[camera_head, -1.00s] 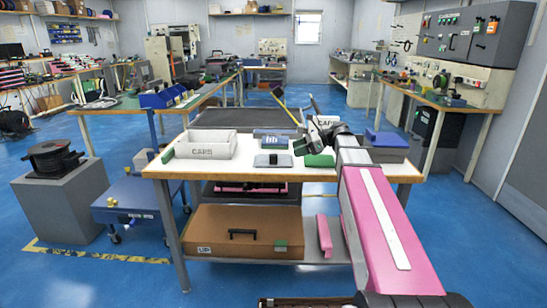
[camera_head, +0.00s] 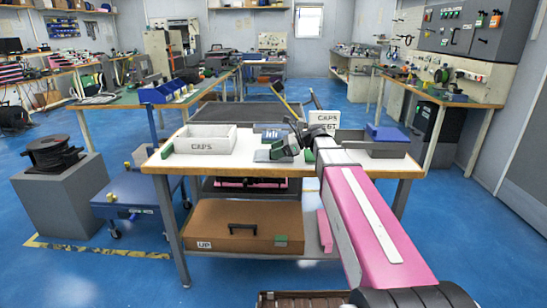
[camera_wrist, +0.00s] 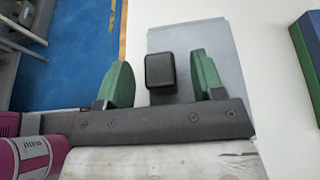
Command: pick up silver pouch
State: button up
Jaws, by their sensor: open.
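The silver pouch (camera_wrist: 240,100) is a flat grey rectangle lying on the white table top in the wrist view. A small black block (camera_wrist: 160,72) shows over its left part; I cannot tell if it is fixed to the pouch. My gripper (camera_wrist: 161,60) is open, with one green finger on each side of the block. The right finger is over the pouch and the left one is just past its left edge. In the head view my gripper (camera_head: 291,150) is over the pouch (camera_head: 262,155) and hides most of it.
The table edge is close in front.

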jog(key=shift+a+f, duration=0.3)
jog(key=shift+a, duration=0.3)
jog(key=shift+c, duration=0.3)
jog(key=c, duration=0.9)
jog(key=shift+c, duration=0.2)
jog(key=shift+r, duration=0.2)
